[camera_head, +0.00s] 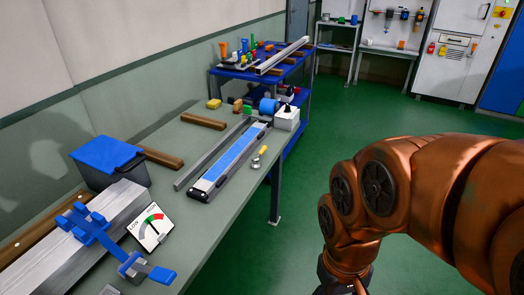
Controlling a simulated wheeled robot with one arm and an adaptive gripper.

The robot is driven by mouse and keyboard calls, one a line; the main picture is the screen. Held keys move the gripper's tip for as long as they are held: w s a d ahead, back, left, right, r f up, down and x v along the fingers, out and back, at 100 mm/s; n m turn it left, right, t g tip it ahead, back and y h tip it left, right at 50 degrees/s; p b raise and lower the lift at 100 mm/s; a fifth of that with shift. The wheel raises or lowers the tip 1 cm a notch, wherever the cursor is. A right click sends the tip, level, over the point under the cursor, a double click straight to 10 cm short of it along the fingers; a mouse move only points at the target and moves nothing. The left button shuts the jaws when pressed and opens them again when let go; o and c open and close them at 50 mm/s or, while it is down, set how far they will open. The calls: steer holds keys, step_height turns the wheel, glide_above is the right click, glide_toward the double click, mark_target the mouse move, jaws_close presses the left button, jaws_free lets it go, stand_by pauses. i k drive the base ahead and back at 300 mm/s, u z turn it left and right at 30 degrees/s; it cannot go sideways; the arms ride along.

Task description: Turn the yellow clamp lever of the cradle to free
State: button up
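A small yellow piece (263,149), which looks like the clamp lever, shows at the right edge of the grey bench. A small round metal part (256,163) is just below it. Both are too small to tell the lever's setting. A long cradle-like fixture with a blue top strip (230,161) lies to their left; I cannot tell whether the lever is joined to it. My copper-coloured arm comes in from the right, over the floor. The dark top of my gripper (342,287) shows at the bottom edge, well apart from the bench. Its fingers are cut off.
On the near bench (205,250) are an aluminium profile (105,215) with blue clamps, a dial gauge (151,228) and a blue-lidded box (108,161). A blue cart (250,75) with tools stands behind. The green floor (350,115) right of the bench is clear.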

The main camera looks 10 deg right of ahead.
mark_target(255, 165)
steer(key=k, duration=0.55)
steer(key=z, duration=0.35)
steer(key=i, duration=0.7)
steer(key=u, duration=0.7)
steer(key=i, duration=0.75)
steer(key=u, duration=0.85)
